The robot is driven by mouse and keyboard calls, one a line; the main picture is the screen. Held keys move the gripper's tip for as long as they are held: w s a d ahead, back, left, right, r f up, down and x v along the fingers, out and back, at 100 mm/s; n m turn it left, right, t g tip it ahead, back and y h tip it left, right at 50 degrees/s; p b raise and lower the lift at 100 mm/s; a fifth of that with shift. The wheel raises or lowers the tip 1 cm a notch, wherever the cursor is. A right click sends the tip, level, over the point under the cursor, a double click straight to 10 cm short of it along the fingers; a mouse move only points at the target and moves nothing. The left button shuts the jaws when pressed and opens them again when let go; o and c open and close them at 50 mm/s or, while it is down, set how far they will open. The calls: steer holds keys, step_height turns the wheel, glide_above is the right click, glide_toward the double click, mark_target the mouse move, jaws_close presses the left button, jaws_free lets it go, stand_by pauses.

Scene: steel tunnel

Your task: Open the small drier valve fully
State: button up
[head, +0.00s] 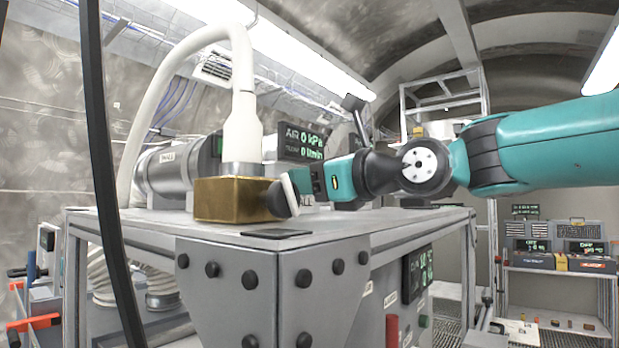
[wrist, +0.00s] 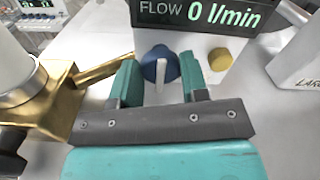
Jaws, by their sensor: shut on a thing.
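In the wrist view a blue round knob (wrist: 154,62) with a white pointer stripe sits on a pale panel below a flow display. The stripe points toward my gripper. My gripper (wrist: 159,76) has its teal fingers on either side of this knob and is shut on it. Whether this knob is the small drier valve I cannot read; no such label shows. In the head view my gripper (head: 312,185) is over the bench beside a brass block (head: 232,199), its fingertips partly hidden. The knob is not visible there.
A white hose (head: 243,120) rises from the brass block, which also shows close left in the wrist view (wrist: 60,92). A yellow knob (wrist: 220,58) is just right of my fingers. The display (head: 300,143) reads 0 kPa and 0 l/min.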

steer(key=shift+n, duration=0.3)
steer(key=n+b, duration=0.2)
steer(key=n, duration=0.2)
steer(key=shift+f, duration=0.1)
steer(key=shift+n+b, duration=0.75)
steer(key=shift+n, duration=0.75)
steer(key=o, duration=0.9)
steer(key=shift+o, duration=0.2)
steer(key=shift+s, duration=0.1)
steer(key=b+v, duration=0.7)
steer(key=v, duration=1)
